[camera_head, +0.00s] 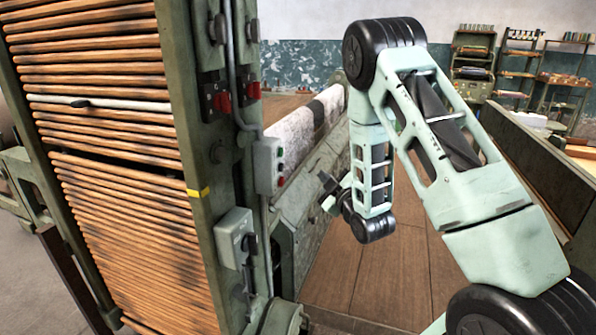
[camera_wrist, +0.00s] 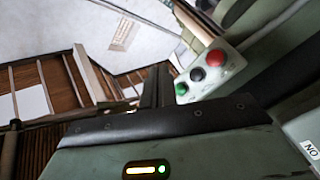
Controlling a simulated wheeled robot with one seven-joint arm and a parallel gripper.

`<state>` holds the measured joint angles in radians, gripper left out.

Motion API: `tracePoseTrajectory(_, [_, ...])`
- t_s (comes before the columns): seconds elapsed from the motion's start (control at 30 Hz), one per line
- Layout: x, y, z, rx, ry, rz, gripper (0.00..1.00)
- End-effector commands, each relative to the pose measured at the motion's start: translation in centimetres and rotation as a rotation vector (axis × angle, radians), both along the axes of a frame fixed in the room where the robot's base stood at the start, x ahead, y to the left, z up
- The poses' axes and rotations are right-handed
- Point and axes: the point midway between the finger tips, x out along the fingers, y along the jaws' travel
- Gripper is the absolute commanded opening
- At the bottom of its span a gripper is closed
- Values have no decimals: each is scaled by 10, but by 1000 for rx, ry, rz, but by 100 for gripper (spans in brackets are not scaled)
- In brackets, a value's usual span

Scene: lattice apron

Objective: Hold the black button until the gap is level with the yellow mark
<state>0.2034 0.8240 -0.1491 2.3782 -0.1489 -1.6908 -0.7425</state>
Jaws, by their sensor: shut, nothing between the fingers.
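The lattice apron of wooden slats (camera_head: 110,75) stands at the left. A dark gap (camera_head: 115,165) crosses it, its right end close to the height of the yellow mark (camera_head: 198,192) on the green post; I cannot tell whether they are exactly level. The control box (camera_head: 268,165) is on the post's right side. In the wrist view, the black button (camera_wrist: 198,74) sits between the green button (camera_wrist: 182,88) and the red button (camera_wrist: 215,57). My gripper (camera_head: 328,190) is shut and empty, right of the box and apart from it. Its fingers show in the wrist view (camera_wrist: 155,86).
A pale slat with a dark spot (camera_head: 82,103) lies above the gap. Red switches (camera_head: 222,102) and a grey switch box (camera_head: 235,238) stick out from the post. The wooden floor (camera_head: 385,275) is open on the right, with shelves (camera_head: 515,65) far behind.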

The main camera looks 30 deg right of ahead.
Motion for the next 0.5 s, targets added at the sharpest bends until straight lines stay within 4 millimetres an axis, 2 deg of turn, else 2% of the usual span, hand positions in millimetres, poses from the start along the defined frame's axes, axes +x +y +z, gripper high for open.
tracePoseTrajectory(0.1, [1, 7, 3, -13, -17, 13, 0])
tracePoseTrajectory(0.5, [2, 7, 5, -15, -20, 16, 0])
